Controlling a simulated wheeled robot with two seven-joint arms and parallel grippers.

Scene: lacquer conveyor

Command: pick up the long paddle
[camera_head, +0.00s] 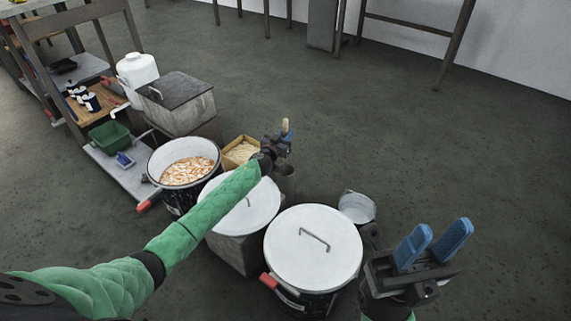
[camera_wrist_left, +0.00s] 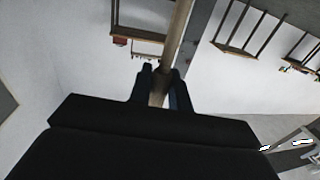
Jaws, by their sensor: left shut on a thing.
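The long paddle shows as a pale wooden shaft (camera_wrist_left: 180,28) in the left wrist view, running up from between the fingers of my left gripper (camera_wrist_left: 164,85). In the head view a short light tip of the paddle (camera_head: 286,126) shows above my left gripper (camera_head: 283,140), and the rest is hidden. My left gripper is shut on the paddle beyond the lidded pots. My right gripper (camera_head: 433,244) is at the lower right, its two blue fingers apart with nothing seen between them.
A small box (camera_head: 242,150) and a metal bucket (camera_head: 357,207) are close by. A shelf rack (camera_head: 107,156) stands left.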

